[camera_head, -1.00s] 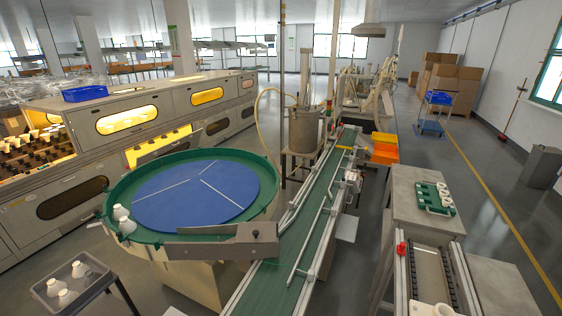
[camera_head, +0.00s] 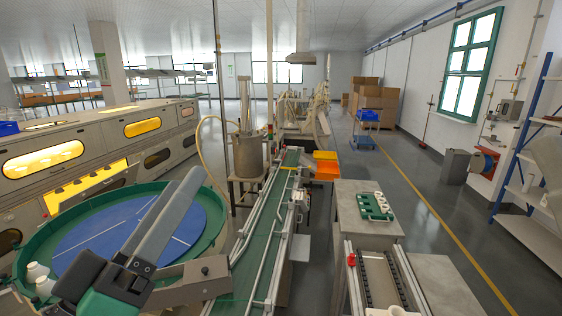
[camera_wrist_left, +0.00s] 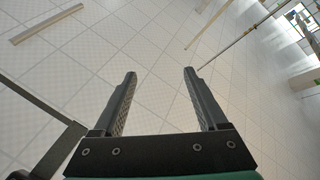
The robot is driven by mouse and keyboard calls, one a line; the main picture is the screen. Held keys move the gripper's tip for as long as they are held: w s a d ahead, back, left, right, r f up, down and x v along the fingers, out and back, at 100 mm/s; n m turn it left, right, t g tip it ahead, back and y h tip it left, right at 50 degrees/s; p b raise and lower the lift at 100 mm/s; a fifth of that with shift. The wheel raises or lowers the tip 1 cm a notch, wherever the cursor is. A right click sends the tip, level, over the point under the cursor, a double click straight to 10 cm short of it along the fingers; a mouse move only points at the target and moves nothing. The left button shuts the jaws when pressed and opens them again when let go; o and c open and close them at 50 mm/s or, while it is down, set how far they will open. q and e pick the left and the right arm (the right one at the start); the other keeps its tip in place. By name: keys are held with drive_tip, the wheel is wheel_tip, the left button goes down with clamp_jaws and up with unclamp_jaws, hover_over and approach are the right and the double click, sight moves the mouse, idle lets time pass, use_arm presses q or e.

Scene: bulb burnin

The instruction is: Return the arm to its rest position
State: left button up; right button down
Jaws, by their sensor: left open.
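My left gripper (camera_head: 185,182) is raised in front of the blue and green turntable in the head view, with its two dark fingers pointing up and away. In the left wrist view the same gripper (camera_wrist_left: 159,76) has its fingers well apart with nothing between them. That view looks up at the white tiled ceiling (camera_wrist_left: 150,30). My right gripper is not in view.
The turntable's green rim (camera_head: 225,215) lies behind my left gripper, with white bulbs (camera_head: 38,278) at its left. A green conveyor (camera_head: 265,230) runs beside it. A bench (camera_head: 350,205) holds a green tray (camera_head: 372,206).

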use_arm(q)
drive_tip(key=s+a+r+m+t+y, duration=0.45)
drive_tip(key=s+a+r+y, duration=0.2)
drive_tip(key=s, duration=0.45)
wheel_tip(320, 180, up, 28)
drive_tip(key=p, duration=2.7)
drive_tip(key=shift+w+d+r+n+p, duration=0.15)
drive_tip(key=shift+w+d+n+p, duration=0.1)
drive_tip(key=shift+w+n+p, duration=0.2)
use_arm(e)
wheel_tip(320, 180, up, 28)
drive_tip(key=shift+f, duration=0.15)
use_arm(q)
drive_tip(key=shift+s+t, duration=0.1)
drive_tip(key=shift+t, duration=0.15)
